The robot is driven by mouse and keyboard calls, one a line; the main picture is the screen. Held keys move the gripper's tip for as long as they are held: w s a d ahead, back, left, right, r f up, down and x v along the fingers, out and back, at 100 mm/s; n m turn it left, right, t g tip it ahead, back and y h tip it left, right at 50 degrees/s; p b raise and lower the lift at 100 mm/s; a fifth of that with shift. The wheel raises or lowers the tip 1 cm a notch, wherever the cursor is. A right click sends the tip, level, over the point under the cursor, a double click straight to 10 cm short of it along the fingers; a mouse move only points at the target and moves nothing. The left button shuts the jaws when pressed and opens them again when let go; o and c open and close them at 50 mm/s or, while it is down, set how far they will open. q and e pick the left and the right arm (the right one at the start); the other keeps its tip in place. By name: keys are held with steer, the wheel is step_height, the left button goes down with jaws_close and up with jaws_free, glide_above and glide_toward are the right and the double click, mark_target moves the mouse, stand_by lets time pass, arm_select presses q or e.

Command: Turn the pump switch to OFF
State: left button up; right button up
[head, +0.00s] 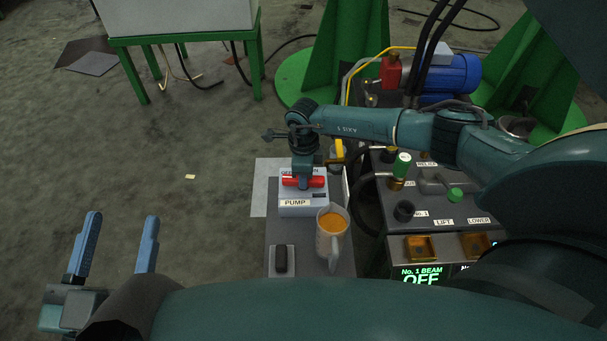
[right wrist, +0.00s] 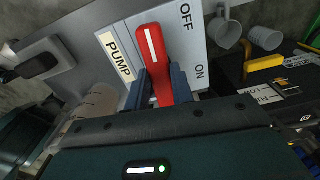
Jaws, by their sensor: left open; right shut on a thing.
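The pump switch is a light grey box (head: 298,208) with a PUMP label and a red handle (head: 318,182). In the head view the handle lies about level across the box. In the right wrist view the red handle (right wrist: 152,48) has a white line on its far end, on the same side as the OFF label (right wrist: 186,15) and away from the ON label (right wrist: 199,72). My right gripper (right wrist: 163,88) is shut on the handle, one finger on each side. My left gripper (head: 122,220) is open and empty, far left of the box.
A mug of orange liquid (head: 333,222) stands just in front of the box on the narrow grey stand. A black rocker switch (head: 281,259) lies nearer. A control panel (head: 430,205) with knobs and a lit No. 1 BEAM OFF display is to the right. The left floor is mostly clear.

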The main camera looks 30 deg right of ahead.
arm_select(q)
steer(key=shift+r, duration=0.1)
arm_select(e)
steer(key=shift+n, duration=0.4)
arm_select(q)
steer(key=shift+w+a, duration=0.1)
steer(key=shift+w, duration=0.05)
arm_select(e)
steer(key=o, duration=1)
steer(key=shift+r, duration=0.25)
arm_select(q)
steer(key=p, duration=0.2)
steer(key=a+y+p, duration=0.1)
steer(key=p, duration=0.2)
steer(key=shift+s+f+m+g+y, duration=0.2)
steer(key=shift+f+m+g+y, duration=0.1)
steer(key=shift+f, duration=0.1)
arm_select(e)
step_height(320, 180, up, 13)
steer(key=shift+f, duration=0.1)
arm_select(q)
steer(key=shift+d, duration=0.1)
